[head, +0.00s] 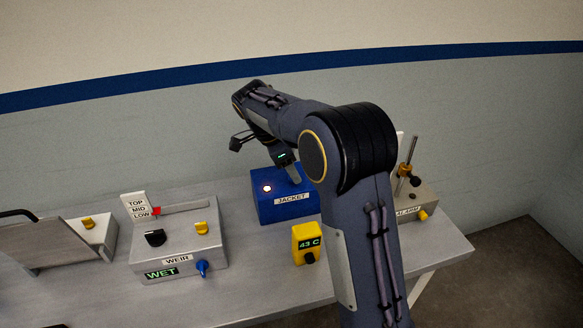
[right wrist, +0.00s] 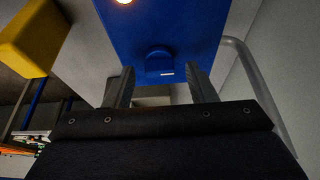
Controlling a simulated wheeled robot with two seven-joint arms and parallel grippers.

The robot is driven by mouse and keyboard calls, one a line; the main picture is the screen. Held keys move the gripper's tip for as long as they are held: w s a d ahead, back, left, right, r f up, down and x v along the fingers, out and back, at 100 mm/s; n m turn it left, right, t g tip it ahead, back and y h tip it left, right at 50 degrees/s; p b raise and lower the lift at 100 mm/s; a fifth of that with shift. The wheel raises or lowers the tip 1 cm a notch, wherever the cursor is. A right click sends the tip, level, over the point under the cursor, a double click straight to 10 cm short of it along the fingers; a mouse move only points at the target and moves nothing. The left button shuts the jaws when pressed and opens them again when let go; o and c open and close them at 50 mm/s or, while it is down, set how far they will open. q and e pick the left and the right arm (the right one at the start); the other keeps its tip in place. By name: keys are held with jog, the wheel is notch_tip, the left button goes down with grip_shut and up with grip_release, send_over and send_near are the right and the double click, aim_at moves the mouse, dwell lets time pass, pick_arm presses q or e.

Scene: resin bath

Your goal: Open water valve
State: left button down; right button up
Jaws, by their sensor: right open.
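The blue box labelled JACKET (head: 272,207) stands on the bench below my right gripper (head: 266,157). A lit spot shows on the box. In the right wrist view, a blue knob with a white mark (right wrist: 159,65) projects from the blue box (right wrist: 180,25). My right gripper (right wrist: 161,82) is open there, one finger on each side of the knob; I cannot tell whether they touch it. Another blue lever (head: 202,268) is on the front of the WEIR box (head: 190,242). No part is labelled as a water valve. My left gripper is not in view.
The WEIR box has black and yellow knobs and a level sign (head: 138,206). A yellow 43 C display (head: 306,241) stands in front of the JACKET box. A tilted grey panel (head: 38,243) is at left.

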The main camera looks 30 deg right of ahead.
jog(key=v, duration=0.7)
dwell(0.3)
